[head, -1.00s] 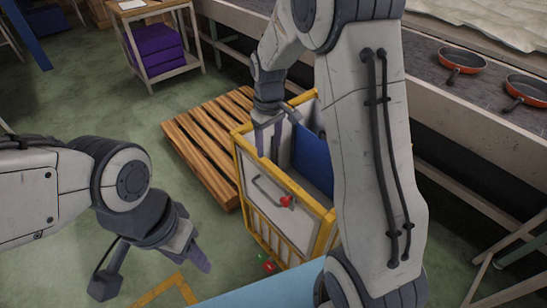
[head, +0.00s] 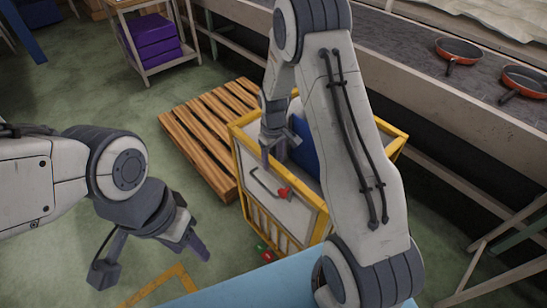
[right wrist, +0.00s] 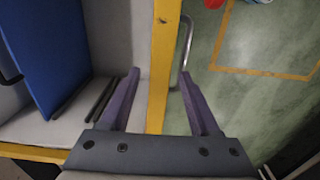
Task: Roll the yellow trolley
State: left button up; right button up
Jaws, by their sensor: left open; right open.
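The yellow trolley (head: 268,203) is a box with a yellow frame and pale panels, with a grey bar handle (head: 262,184) on its near side. A blue panel (head: 304,155) stands inside it. My right gripper (head: 274,150) is open at the trolley's near top edge. In the right wrist view its fingers (right wrist: 158,78) straddle the yellow rail (right wrist: 162,50), one on the inner side and one on the handle side. The handle (right wrist: 185,45) shows just outside the rail. My left gripper (head: 152,258) is open and empty above the floor, left of the trolley.
A wooden pallet (head: 205,135) lies left of and behind the trolley. The conveyor (head: 410,45) with orange pans (head: 459,50) runs along the right. A stand with purple boxes (head: 150,38) is at the back left. Yellow tape (head: 160,286) marks the green floor.

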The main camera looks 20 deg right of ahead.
grip_shut()
dwell(1.4)
